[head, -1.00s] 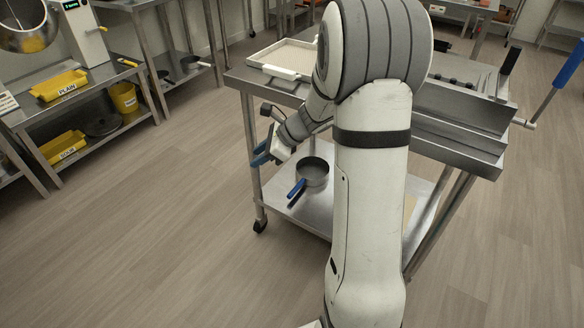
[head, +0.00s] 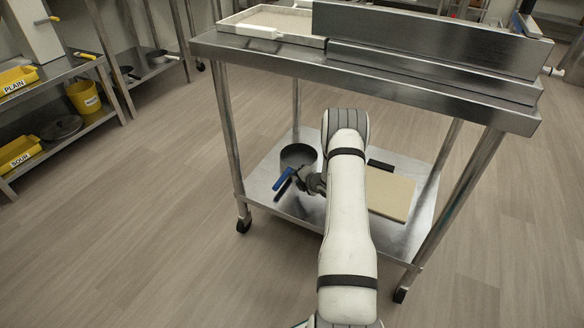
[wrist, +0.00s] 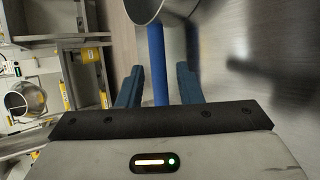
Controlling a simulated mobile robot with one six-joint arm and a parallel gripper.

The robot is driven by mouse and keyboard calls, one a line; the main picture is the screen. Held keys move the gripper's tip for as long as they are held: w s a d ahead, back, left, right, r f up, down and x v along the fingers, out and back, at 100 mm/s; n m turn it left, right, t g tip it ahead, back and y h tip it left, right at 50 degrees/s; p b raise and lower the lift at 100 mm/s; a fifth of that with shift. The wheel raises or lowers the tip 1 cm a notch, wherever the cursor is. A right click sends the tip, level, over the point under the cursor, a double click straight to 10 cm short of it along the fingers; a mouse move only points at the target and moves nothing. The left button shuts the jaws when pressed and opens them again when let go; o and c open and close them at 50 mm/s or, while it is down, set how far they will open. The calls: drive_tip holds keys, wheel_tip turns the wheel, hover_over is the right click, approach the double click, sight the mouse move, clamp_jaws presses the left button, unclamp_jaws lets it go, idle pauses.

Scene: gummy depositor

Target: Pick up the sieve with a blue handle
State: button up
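The sieve, a round dark metal vessel (head: 299,155) with a blue handle, rests on the lower shelf (head: 262,180) of the steel cart. Its handle points toward the front left. I cannot make out any mesh. My gripper (head: 284,180) is low over the shelf at the handle, partly blending with it in the head view. In the wrist view, the blue handle (wrist: 157,62) lies between the two blue fingers of my gripper (wrist: 159,82), with a narrow gap on each side. The metal rim (wrist: 145,10) shows beyond the fingertips.
The cart's steel top (head: 390,88) overhangs my arm, with a white tray (head: 262,22) on it. A tan board (head: 390,195) lies on the lower shelf to the right. Cart legs (head: 228,130) stand near the gripper. Open floor lies in front and left.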

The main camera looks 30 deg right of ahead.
sight(287, 176)
drive_tip(key=b+x, duration=0.1)
drive_tip(key=x, duration=0.1)
drive_tip(key=b+x, duration=0.1)
drive_tip(key=x, duration=0.1)
drive_tip(key=b+x, duration=0.1)
drive_tip(key=x, duration=0.1)
drive_tip(key=shift+a, duration=0.4)
drive_tip(key=shift+w+a+f, duration=0.1)
drive_tip(key=shift+w+f, duration=0.1)
drive_tip(key=shift+w, duration=0.25)
drive_tip(key=shift+c, duration=0.5)
clamp_jaws()
drive_tip(key=shift+r, duration=0.1)
